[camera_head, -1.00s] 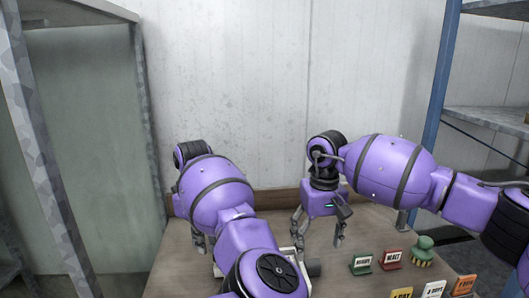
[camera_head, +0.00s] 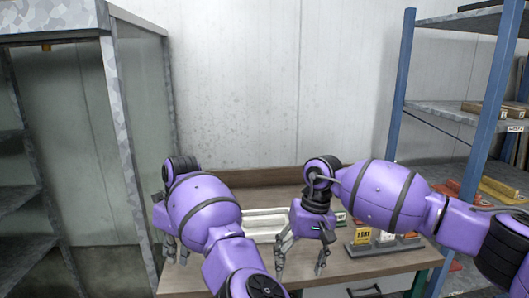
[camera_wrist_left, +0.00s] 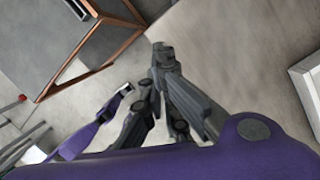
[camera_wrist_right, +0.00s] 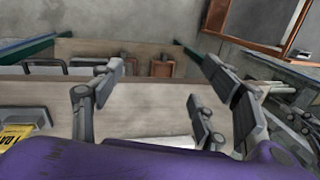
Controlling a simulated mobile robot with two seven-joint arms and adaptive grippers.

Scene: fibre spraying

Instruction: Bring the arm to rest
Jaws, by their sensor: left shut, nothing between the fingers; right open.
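Both of my arms are purple. My left gripper (camera_head: 174,250) hangs at the left end of the bench in the head view, its fingers pointing down. It is shut and empty; its grey fingers (camera_wrist_left: 158,85) also show in the left wrist view over bare floor. My right gripper (camera_head: 300,266) hangs in front of the bench's middle, fingers spread and empty. In the right wrist view its open fingers (camera_wrist_right: 166,85) are apart, with the bench behind them. My left forearm and right gripper hide parts of the bench.
The wooden bench (camera_head: 400,262) carries a white tray (camera_head: 266,218) and small sign blocks (camera_head: 362,236) right of my right gripper. A glass-sided cabinet (camera_head: 128,120) stands close on the left. A blue-posted shelf rack (camera_head: 398,88) stands on the right.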

